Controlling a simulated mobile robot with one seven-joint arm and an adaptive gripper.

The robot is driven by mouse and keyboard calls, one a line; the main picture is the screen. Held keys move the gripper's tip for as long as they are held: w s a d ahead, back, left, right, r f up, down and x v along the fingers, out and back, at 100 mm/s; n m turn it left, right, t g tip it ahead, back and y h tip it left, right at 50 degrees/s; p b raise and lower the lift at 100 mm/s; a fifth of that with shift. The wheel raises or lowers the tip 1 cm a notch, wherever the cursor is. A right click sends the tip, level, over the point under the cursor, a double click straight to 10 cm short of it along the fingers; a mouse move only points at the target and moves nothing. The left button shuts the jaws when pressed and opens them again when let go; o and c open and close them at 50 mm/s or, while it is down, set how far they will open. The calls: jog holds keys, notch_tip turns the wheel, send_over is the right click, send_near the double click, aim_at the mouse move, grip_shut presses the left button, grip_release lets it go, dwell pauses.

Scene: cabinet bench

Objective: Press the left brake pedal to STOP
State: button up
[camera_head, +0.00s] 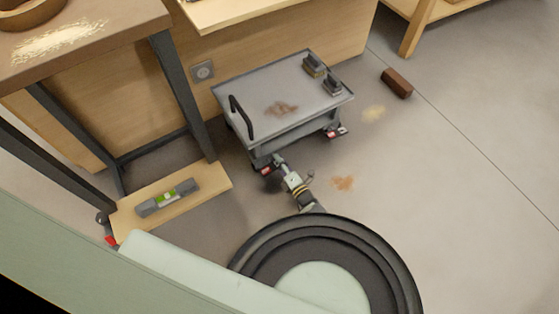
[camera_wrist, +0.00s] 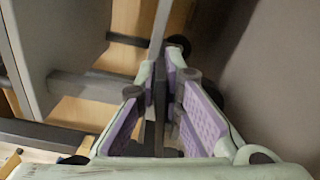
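In the head view, a low grey cart (camera_head: 250,88) stands on the floor with a black push handle (camera_head: 240,118) at its left end. A small red left brake pedal (camera_head: 266,170) shows at its near left caster. A red right brake pedal (camera_head: 338,132) shows at the near right. My gripper (camera_head: 277,160) is low beside the left pedal; contact cannot be told. In the wrist view, my gripper's purple-padded fingers (camera_wrist: 160,72) come close together, with a dark narrow strip between them. Whether they are shut is unclear. No red pedal shows there.
Two dark blocks (camera_head: 322,74) sit on the cart top. A brown brick (camera_head: 397,83) lies on the floor to the right. A workbench (camera_head: 110,30) with dark legs stands left, and a plank (camera_head: 215,178) with a level (camera_head: 168,197) lies below it. The right floor is mostly clear.

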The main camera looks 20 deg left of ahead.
jog(key=o, duration=0.4)
